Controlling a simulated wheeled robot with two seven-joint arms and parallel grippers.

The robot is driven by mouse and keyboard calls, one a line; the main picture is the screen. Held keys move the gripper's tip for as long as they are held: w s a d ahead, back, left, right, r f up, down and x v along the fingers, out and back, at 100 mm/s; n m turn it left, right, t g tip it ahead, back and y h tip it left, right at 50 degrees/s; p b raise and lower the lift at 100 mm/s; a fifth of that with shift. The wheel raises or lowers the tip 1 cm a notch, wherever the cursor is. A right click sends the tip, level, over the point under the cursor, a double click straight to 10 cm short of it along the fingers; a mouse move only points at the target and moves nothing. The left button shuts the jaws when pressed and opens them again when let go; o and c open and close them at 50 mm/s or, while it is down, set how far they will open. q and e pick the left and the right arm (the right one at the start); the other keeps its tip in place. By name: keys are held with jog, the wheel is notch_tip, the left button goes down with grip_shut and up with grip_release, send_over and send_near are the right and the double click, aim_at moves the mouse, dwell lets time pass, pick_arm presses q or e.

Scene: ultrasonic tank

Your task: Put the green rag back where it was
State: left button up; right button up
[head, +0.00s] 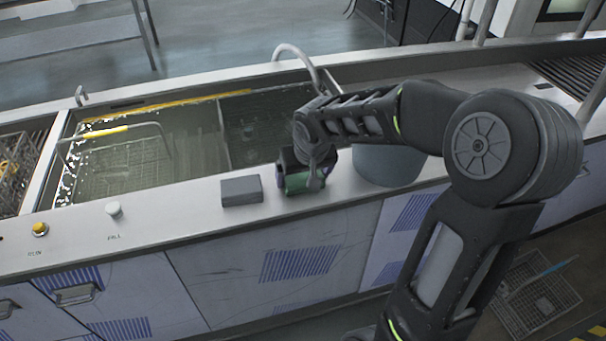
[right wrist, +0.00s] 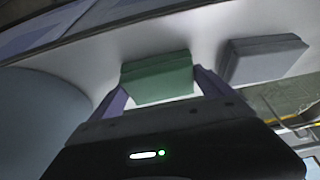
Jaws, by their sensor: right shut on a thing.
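The green rag (head: 296,183) is a small folded block at the front ledge of the tank counter, partly hidden by my right gripper (head: 300,180). In the right wrist view, the green rag (right wrist: 157,78) sits between the two fingers of my right gripper (right wrist: 158,92), which is shut on it. The rag is at the white counter surface; I cannot tell whether it touches it. A grey block (head: 241,191) lies just to the left of the rag, apart from it, and it also shows in the right wrist view (right wrist: 264,58). My left gripper is not in view.
A grey-blue round container (head: 388,165) stands close to the right of the rag. The water-filled tank holds a wire basket (head: 125,165) with a yellow handle. A yellow knob (head: 40,229) and a white knob (head: 113,209) sit on the left ledge. The ledge between white knob and grey block is clear.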

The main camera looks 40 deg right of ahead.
jog(key=shift+f, duration=0.15)
jog(key=o, duration=1)
jog(key=shift+o, duration=0.2)
jog(key=shift+r, duration=0.35)
jog(key=v, duration=1.1)
jog(key=shift+s+r, duration=0.2)
jog(key=shift+r, duration=0.1)
jog(key=shift+a, duration=0.1)
